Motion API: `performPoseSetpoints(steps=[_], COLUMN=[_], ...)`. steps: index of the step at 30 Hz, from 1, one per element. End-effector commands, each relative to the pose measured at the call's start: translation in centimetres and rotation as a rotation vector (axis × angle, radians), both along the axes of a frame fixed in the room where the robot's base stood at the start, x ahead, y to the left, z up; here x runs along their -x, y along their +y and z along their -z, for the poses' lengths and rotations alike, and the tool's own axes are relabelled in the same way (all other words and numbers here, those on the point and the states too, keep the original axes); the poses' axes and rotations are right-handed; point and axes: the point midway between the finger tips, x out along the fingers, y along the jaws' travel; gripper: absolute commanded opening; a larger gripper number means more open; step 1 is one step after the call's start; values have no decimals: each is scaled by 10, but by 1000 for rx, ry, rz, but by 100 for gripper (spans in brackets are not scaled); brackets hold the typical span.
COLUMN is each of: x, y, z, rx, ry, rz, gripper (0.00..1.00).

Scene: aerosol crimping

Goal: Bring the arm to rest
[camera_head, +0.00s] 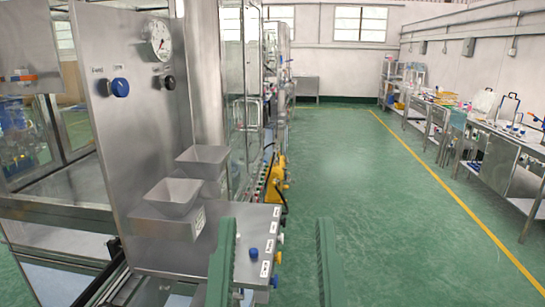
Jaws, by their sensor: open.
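My gripper (277,225) reaches up from the bottom edge of the head view, with two long green fingers set wide apart. It is open and nothing shows held between the fingers. The left finger overlaps the front of a steel machine bench (180,256); the right finger stands over the green floor. The rest of my arm is out of view.
The crimping machine's steel panel (130,130) carries a gauge (158,38) and a blue knob (120,87). Two steel hoppers (168,198) sit on it. Blue and white knobs (254,254) lie near the fingers. The floor (380,230) at right is clear, up to cluttered benches (495,140).

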Motion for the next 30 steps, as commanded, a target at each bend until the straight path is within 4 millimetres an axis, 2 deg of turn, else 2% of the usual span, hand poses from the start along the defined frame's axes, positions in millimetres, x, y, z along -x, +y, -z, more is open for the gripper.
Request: performPoseSetpoints(steps=[1,12,15,18,21,30], x=[0,-2,-2,-3,-3,-3], y=[1,4,4,5,5,5], z=[-60,-250,-287,-309,-317,-314], rx=[-1,-4,-5,-5,-6,-6], ry=[2,10,11,12,12,12], rz=[-2,-15,-18,-21,-21,-21], gripper=[54,54,54,54,54,54])
